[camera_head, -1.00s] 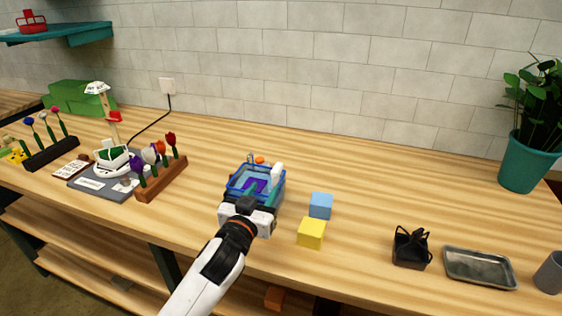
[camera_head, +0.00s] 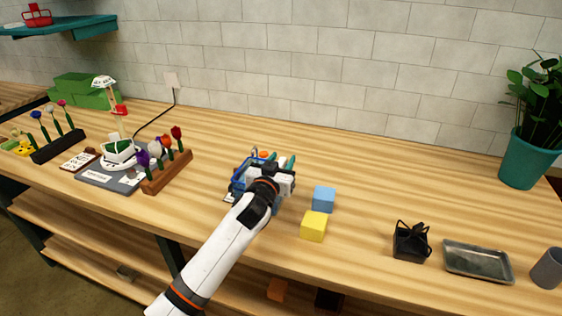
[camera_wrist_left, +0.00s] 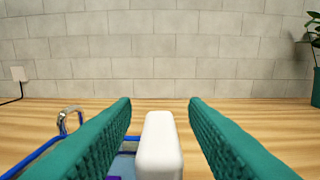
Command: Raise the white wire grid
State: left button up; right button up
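My left gripper (camera_head: 281,161) is over the right part of a blue basket (camera_head: 238,183), whose rim also shows in the left wrist view (camera_wrist_left: 38,152). Its teal fingers are spread apart. In the left wrist view, a rounded white upright piece (camera_wrist_left: 159,145) stands between the fingers, with a gap on each side. I cannot tell whether this piece belongs to the white wire grid. No wire mesh can be made out; my gripper and arm hide much of the basket. My right gripper is not in view.
A blue cube (camera_head: 324,199) and a yellow cube (camera_head: 313,226) lie right of the basket. A flower rack (camera_head: 166,172) stands to the left. The table behind the basket is clear.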

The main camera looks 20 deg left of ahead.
pick_arm(q)
jog(key=shift+c, duration=0.2)
grip_shut()
notch_tip(320, 180, up, 8)
jog(key=p, duration=0.6)
jog(key=shift+f, duration=0.15)
jog(key=shift+r, duration=0.3)
grip_release()
jog(key=shift+o, duration=0.2)
jog(key=shift+f, duration=0.1)
jog(key=shift+f, duration=0.1)
